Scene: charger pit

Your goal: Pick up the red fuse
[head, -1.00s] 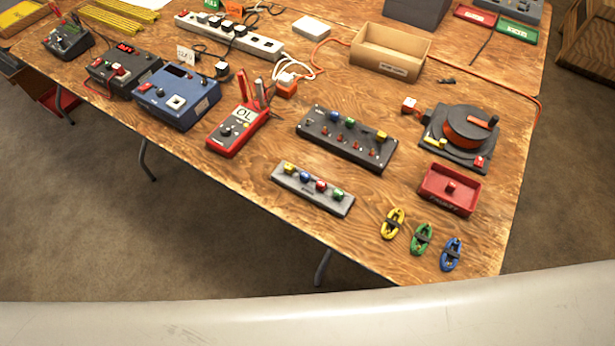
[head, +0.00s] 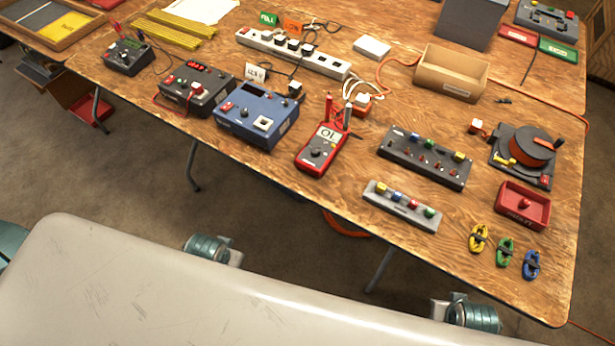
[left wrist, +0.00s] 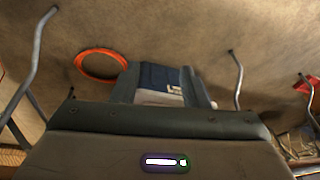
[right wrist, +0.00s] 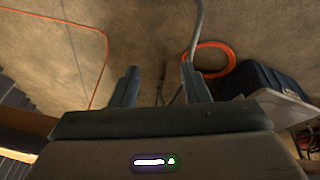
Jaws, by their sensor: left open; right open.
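Two small red pieces show in the head view, and I cannot tell for sure which is the red fuse. One red piece (head: 412,204) stands in the light grey rack (head: 375,204) between a blue and a green one. The other red piece (head: 525,204) lies in the red tray (head: 539,220) at the table's right side. My left gripper (left wrist: 162,82) is open and empty in the left wrist view. My right gripper (right wrist: 158,82) is open and empty in the right wrist view. Both point towards the floor area, away from the fuses; neither gripper's fingers show in the head view.
A dark panel (head: 420,165) with coloured pieces sits behind the rack. A red multimeter (head: 317,155) and a blue box (head: 256,118) stand to its left. Yellow, green and blue looped items lie by the front right edge. An orange cable coil (right wrist: 213,60) lies on the floor.

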